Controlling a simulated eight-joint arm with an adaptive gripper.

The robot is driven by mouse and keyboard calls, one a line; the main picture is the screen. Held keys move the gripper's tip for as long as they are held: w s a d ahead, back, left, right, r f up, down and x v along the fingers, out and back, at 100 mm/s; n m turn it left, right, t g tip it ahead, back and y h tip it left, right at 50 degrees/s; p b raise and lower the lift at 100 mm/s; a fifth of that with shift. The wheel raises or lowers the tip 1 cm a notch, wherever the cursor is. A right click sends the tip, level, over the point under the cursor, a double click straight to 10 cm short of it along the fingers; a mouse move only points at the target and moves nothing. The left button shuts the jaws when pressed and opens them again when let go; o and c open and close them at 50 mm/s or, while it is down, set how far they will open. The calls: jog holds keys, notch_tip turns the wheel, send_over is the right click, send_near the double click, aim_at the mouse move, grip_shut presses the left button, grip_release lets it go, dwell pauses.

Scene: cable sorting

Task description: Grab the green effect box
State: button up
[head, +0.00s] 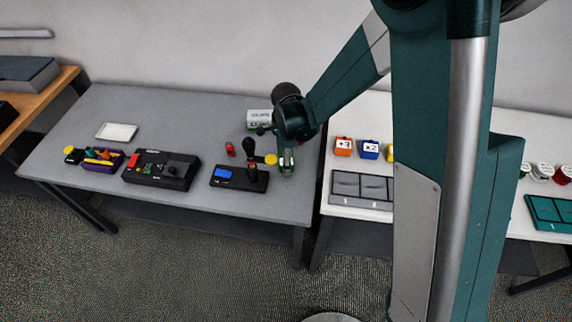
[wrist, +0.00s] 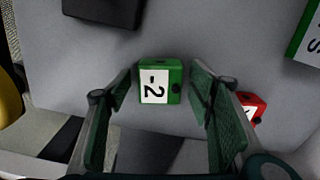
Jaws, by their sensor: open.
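The green effect box (wrist: 174,68) has a white face marked "-2" and sits on the grey table. In the wrist view it lies between and beyond the two fingers of my gripper (wrist: 162,82). The fingers are open, one on each side of it, with gaps showing on both sides. In the head view my gripper (head: 286,162) points down over the right end of the grey table, and the green box cannot be made out clearly there.
A red box (wrist: 251,104) lies close outside the right finger. A green-and-white box (wrist: 309,38) is at the upper right. A white table (head: 340,215) adjoins on the right.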

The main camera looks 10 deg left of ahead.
jog(key=shift+f, duration=0.1)
dwell(0.5)
jog(key=c, duration=1)
jog(key=shift+r+p, duration=1.1)
jog(key=shift+r, duration=3.95)
